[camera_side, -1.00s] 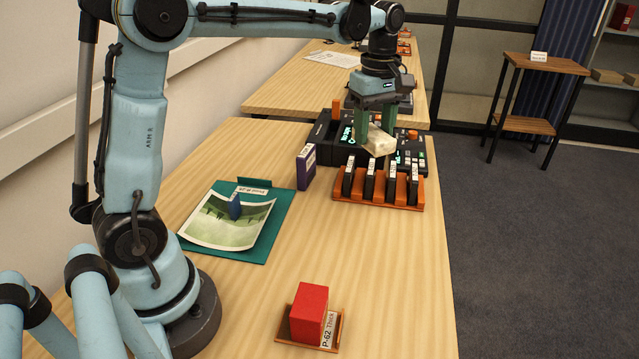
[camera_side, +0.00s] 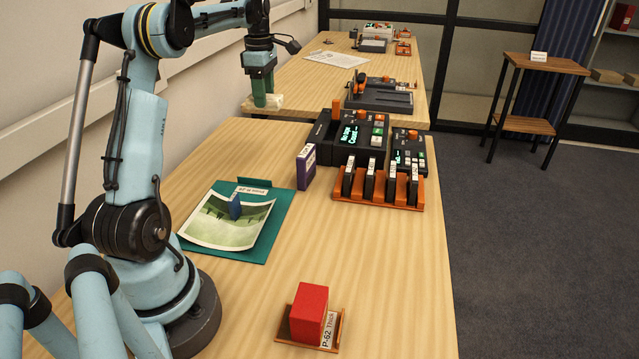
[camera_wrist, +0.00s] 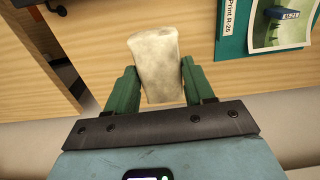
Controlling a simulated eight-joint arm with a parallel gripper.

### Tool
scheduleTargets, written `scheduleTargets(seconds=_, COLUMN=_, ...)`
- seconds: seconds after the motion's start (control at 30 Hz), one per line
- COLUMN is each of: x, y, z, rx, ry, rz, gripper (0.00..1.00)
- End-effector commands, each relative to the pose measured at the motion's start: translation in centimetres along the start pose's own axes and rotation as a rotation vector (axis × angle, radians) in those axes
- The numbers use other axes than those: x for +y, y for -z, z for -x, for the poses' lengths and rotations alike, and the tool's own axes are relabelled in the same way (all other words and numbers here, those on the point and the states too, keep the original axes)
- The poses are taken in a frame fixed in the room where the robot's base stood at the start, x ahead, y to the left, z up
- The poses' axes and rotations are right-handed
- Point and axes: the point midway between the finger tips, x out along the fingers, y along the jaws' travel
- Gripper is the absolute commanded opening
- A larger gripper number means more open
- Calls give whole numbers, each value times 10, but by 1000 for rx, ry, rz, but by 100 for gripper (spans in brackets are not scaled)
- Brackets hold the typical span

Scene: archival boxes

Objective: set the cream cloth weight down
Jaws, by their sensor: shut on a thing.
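The cream cloth weight (camera_side: 271,102) is a small pale block with a mottled surface. My gripper (camera_side: 262,92) is shut on it, near the far left corner of the near table in the side view. In the wrist view the cream weight (camera_wrist: 156,68) sits between the two green fingers of my gripper (camera_wrist: 160,88), with its upper end sticking out past them. It appears held above the table; the exact gap beneath it cannot be told.
A teal board (camera_side: 254,243) with a green print and a small blue block lies on the table. A purple box (camera_side: 306,167), an orange rack (camera_side: 378,198) of dark cartridges, black devices (camera_side: 346,137) and a red block (camera_side: 309,311) on a tray stand around. The table's middle is clear.

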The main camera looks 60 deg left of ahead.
Motion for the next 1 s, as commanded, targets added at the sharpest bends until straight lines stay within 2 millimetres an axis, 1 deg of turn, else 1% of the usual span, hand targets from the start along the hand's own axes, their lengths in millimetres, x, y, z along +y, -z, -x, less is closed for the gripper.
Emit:
scheduleTargets(seconds=0.03, x=0, y=-4, z=-8, rx=-3, ry=0, rz=-8, gripper=0)
scheduleTargets(seconds=0.3, x=0, y=-5, z=-41, rx=-2, ry=0, rz=-11, gripper=0)
scheduleTargets(seconds=0.47, x=0, y=-5, z=-54, rx=-2, ry=0, rz=-11, gripper=0)
scheduleTargets(seconds=0.53, x=0, y=-5, z=-63, rx=-2, ry=0, rz=-11, gripper=0)
scheduleTargets(seconds=0.7, x=0, y=-5, z=-93, rx=-2, ry=0, rz=-12, gripper=0)
scheduleTargets(seconds=0.8, x=-1, y=-5, z=-107, rx=-2, ry=0, rz=-12, gripper=0)
scheduleTargets(seconds=1.0, x=0, y=-5, z=-123, rx=-2, ry=0, rz=-12, gripper=0)
